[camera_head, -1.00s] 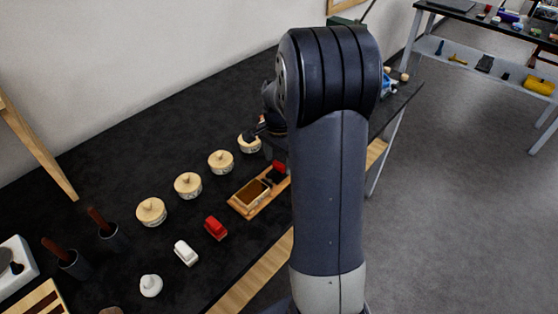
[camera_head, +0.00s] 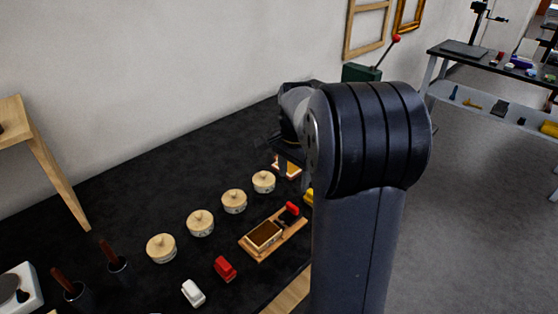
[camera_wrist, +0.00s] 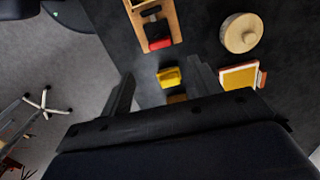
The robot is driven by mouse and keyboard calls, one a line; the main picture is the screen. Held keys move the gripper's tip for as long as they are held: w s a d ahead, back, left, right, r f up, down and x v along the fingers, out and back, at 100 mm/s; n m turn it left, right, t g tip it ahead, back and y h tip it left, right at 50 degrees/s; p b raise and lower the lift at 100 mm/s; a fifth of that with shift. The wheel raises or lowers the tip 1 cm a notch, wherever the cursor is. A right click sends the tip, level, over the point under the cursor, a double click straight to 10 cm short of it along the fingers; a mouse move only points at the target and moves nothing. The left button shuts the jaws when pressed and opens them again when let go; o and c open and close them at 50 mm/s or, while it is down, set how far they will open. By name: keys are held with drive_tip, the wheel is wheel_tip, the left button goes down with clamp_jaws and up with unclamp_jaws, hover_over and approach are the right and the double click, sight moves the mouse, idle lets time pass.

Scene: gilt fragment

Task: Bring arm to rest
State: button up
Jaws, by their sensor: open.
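My arm (camera_head: 365,140) rises at the right of the head view and bends over the black table. My gripper (camera_wrist: 160,88) shows in the wrist view with its two dark fingers spread apart and nothing between them that it holds. In the head view the gripper is mostly hidden behind my arm; a dark part of it shows above the far end of the table. Below the fingers, apart from them, a yellow block (camera_wrist: 169,77) lies on the table.
The black table (camera_head: 130,190) carries several lidded pots (camera_head: 200,223), a wooden tray (camera_head: 252,252), a red block (camera_head: 225,268) and a white block (camera_head: 193,292). A green machine with a red-knobbed lever (camera_head: 362,73) stands behind. A shelf unit (camera_head: 470,95) is at right; floor is clear.

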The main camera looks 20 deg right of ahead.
sight(292, 205)
wheel_tip(292, 205, down, 11)
drive_tip(key=shift+r, duration=0.1)
idle(0.4)
drive_tip(key=shift+r, duration=0.1)
